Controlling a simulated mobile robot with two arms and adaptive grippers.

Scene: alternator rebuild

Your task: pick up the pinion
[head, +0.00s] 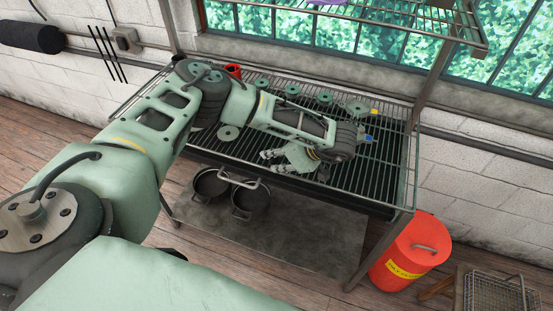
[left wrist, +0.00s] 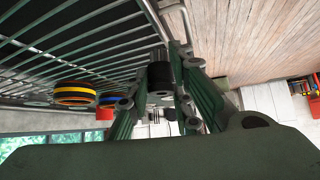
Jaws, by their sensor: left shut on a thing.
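My left gripper (head: 268,161) is over the front part of the slatted rack (head: 345,185), its fingers pointing left in the head view. In the left wrist view the left gripper (left wrist: 160,88) is shut on the pinion (left wrist: 160,73), a small dark cylinder with a narrower ridged end. The pinion sits between the two fingers, close to the rack bars; I cannot tell whether it touches them. In the head view I cannot make out the pinion at the fingertips. My right gripper is not in view.
Several grey-green discs (head: 292,90) lie along the back of the rack, another (head: 228,132) left of my gripper. A red item (head: 233,71) stands at the back left. Pots (head: 250,201) sit below; a red bin (head: 412,252) stands right.

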